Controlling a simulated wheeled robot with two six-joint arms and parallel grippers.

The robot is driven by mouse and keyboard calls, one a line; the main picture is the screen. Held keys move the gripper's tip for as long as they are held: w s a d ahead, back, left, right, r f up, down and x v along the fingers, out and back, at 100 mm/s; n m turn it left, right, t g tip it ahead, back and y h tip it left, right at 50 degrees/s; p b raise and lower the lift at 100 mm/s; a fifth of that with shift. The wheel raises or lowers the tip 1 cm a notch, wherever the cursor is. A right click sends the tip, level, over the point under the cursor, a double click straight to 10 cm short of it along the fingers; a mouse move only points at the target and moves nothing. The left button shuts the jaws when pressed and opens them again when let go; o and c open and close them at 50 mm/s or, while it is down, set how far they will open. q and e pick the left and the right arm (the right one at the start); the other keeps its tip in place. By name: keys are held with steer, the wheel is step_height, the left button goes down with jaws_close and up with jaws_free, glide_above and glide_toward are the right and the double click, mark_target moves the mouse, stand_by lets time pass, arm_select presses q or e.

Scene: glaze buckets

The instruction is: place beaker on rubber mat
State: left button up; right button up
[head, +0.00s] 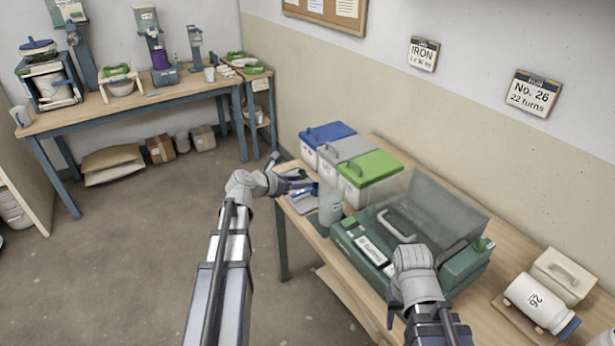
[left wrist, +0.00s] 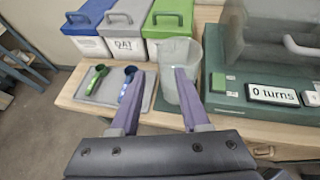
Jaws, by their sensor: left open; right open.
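A translucent pale beaker (head: 330,205) stands upright near the table's left edge. In the left wrist view the beaker (left wrist: 172,55) is partly hidden behind my right-hand finger. A small dark green mat (left wrist: 161,103) shows at its base; the beaker appears to stand at least partly on it, but the finger hides the contact. My left gripper (head: 287,175) is open, with its fingers pointing toward the table, left of the beaker. I see no grip on the beaker. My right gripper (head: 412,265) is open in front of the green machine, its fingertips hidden.
A grey tray (left wrist: 102,98) with a green and a blue scoop lies left of the beaker. Blue-, grey- and green-lidded bins (head: 370,178) stand behind. The green machine (head: 370,262) with a clear cover is to the right. A white jar (head: 540,302) lies further right.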

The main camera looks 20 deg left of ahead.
arm_select(q)
steer(key=shift+s+a+r, duration=0.1)
steer(key=shift+s+r, duration=0.05)
steer(key=shift+s, duration=0.05)
steer(key=s+d+f+m+g, duration=0.3)
steer(key=s+d+f+m, duration=0.15)
steer(key=d+m, duration=0.35)
steer(key=s+d+f+m+g, duration=0.3)
steer(key=s+d+m, duration=0.3)
steer(key=d, duration=0.4)
steer(key=s+d+f+m+g+y, duration=0.2)
steer(key=s+d+m+g+y, duration=0.1)
steer(key=s+m, duration=0.5)
steer(key=s+d+f+m+g+y, duration=0.2)
steer(key=s+m, duration=0.6)
steer(key=m, duration=0.5)
steer(key=shift+d+f+g+y, duration=0.35)
steer(key=shift+d+y, duration=0.3)
steer(key=shift+y, duration=0.25)
steer(key=shift+w+r, duration=0.1)
